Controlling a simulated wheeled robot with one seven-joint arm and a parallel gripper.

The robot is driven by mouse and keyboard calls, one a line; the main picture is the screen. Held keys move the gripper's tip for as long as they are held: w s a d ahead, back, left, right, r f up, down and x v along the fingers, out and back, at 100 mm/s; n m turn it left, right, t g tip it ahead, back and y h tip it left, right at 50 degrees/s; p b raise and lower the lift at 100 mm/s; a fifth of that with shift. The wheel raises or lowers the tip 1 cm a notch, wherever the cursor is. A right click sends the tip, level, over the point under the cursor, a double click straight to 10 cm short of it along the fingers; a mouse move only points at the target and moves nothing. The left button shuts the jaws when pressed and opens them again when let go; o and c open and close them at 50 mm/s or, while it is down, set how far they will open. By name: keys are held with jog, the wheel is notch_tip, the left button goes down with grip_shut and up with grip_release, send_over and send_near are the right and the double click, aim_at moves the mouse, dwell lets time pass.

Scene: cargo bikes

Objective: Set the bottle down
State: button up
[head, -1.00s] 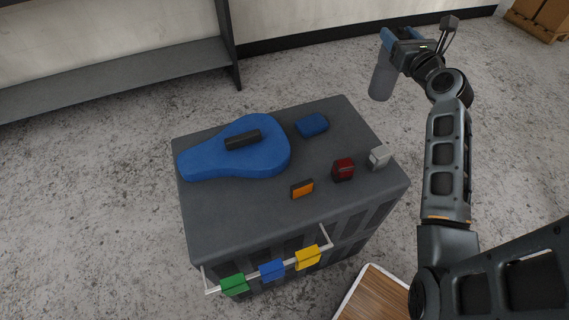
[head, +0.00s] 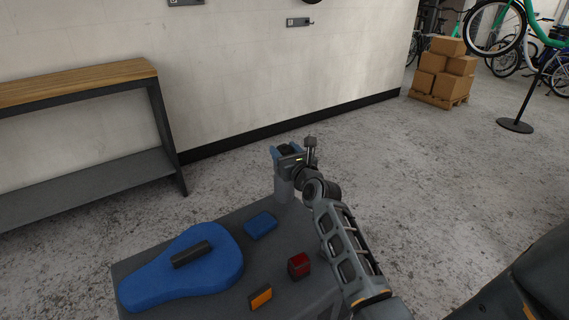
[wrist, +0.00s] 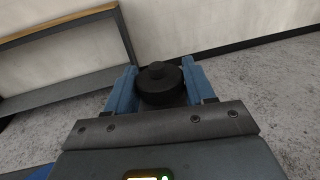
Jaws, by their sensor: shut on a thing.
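The bottle (head: 284,190) is grey with a black cap, and it is upright in the head view. My gripper (head: 287,152) is shut on its upper part, near the back edge of the grey cabinet top (head: 205,219). In the wrist view the black cap of the bottle (wrist: 158,84) sits between the blue fingers of my gripper (wrist: 160,88). My gripper hides part of the bottle. I cannot tell whether the bottle's base touches the cabinet top.
On the cabinet top lie a blue saddle cover (head: 190,273) with a black block (head: 191,254) on it, a blue pouch (head: 260,225), a red light (head: 299,265) and an orange reflector (head: 260,297). A wooden-topped shelf (head: 75,82) stands at the left wall.

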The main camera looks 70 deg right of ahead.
jog(key=shift+f+b, duration=1.4)
jog(key=shift+f, duration=0.6)
jog(key=shift+f, duration=0.2)
jog(key=o, duration=1.4)
jog(key=shift+c, duration=0.2)
